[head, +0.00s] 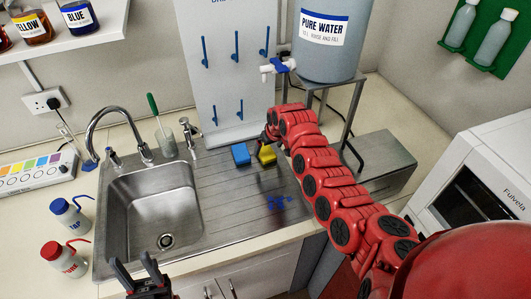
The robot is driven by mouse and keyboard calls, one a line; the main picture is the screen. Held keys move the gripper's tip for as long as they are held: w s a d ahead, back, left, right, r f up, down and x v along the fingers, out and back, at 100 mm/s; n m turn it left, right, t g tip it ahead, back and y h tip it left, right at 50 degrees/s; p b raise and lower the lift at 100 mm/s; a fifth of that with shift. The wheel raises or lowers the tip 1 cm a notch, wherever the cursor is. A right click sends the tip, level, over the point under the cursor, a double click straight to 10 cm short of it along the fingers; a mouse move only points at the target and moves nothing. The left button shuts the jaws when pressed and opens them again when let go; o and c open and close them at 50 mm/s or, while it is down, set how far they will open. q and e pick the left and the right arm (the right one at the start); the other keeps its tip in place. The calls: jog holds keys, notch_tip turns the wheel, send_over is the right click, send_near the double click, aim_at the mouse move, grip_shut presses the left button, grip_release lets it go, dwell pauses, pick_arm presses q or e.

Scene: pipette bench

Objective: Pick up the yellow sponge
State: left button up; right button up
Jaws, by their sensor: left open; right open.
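The yellow sponge (267,155) lies on the ribbed steel drainboard to the right of the sink, just right of a blue sponge (240,154). My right gripper (266,141) is open at the yellow sponge, at its upper edge in the head view. Part of the jaws is hidden by the red wrist, and I cannot tell whether they touch the sponge. My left gripper (142,270) is open and empty at the bottom edge of the view, in front of the sink.
The sink basin (150,215) with its tall tap is left of the sponges. Blue splotches (278,202) mark the drainboard (235,205). A pegboard (226,100) and a pure-water tank (333,62) on a metal stand rise behind. Wash bottles (68,217) stand at left.

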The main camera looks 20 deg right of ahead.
aim_at(266, 151)
jog(key=shift+p+x, duration=0.4)
jog(key=shift+x, duration=0.5)
jog(key=shift+w+a+f, duration=0.2)
jog(key=shift+w+f, duration=0.05)
jog(key=shift+f, duration=0.3)
jog(key=shift+w+d+f+b, duration=0.1)
jog(key=shift+w+f+b, duration=0.3)
jog(key=shift+f+b, duration=0.15)
jog(key=c, duration=1.3)
jog(key=shift+r, duration=0.1)
